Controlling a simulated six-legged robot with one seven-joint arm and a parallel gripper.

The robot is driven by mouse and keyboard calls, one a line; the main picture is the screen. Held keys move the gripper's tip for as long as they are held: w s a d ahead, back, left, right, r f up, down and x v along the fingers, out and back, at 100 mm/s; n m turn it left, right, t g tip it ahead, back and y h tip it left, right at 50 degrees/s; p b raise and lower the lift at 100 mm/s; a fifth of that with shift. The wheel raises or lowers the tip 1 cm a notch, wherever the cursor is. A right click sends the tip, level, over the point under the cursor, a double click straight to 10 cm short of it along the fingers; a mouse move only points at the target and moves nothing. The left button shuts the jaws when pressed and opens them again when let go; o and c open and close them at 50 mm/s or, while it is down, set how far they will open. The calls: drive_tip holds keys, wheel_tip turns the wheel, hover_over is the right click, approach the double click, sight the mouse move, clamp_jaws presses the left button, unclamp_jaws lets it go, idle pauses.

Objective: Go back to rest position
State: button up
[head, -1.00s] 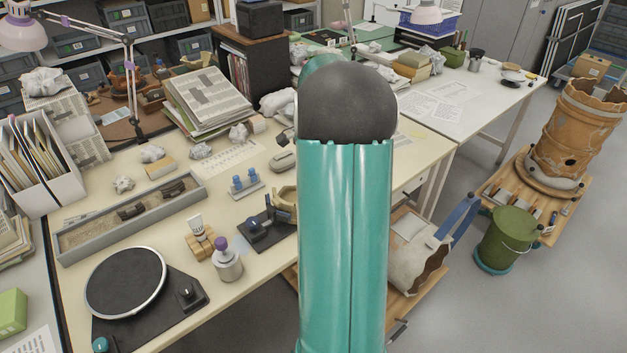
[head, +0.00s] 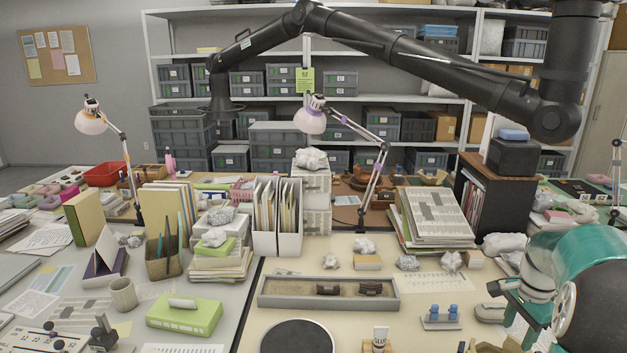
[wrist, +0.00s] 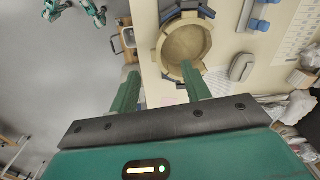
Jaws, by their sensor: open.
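My gripper (wrist: 160,72) is open in the wrist view, its two green fingers apart with nothing held between them. Past the fingertips lies a round, tan, bowl-like piece (wrist: 184,42) in a dark-blue-jawed holder on the bench. The right finger overlaps its lower edge in the picture; I cannot tell how far apart they are. In the head view my teal and black arm is at the right edge, with the gripper (head: 512,298) low over the right side of the bench. A grey sand tray (head: 275,301) holds two dark sherds (head: 348,289).
A dark turntable (head: 297,338) sits at the front of the bench. A blue-topped rack (head: 440,318), a newspaper stack (head: 438,220) and crumpled papers are near the arm. Lamps (head: 310,118) and a black overhead arm (head: 430,68) rise above. Open floor (wrist: 55,75) shows left in the wrist view.

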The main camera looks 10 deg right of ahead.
drive_tip(key=a+r+n+t+h, duration=0.1)
drive_tip(key=a+r+n, duration=0.3)
drive_tip(key=a, duration=0.6)
drive_tip(key=a+r+n+t, duration=0.1)
drive_tip(key=a+r+n, duration=0.35)
drive_tip(key=a, duration=0.55)
drive_tip(key=s+a+n+t, duration=0.1)
drive_tip(key=s+a+n, duration=0.4)
drive_tip(key=a, duration=0.3)
drive_tip(key=s+a+r+n+t+y, duration=0.1)
drive_tip(key=s+a+n+t, duration=0.1)
drive_tip(key=s+a+n, duration=0.3)
drive_tip(key=s+a, duration=0.1)
drive_tip(key=a, duration=0.3)
drive_tip(key=shift+a, duration=0.2)
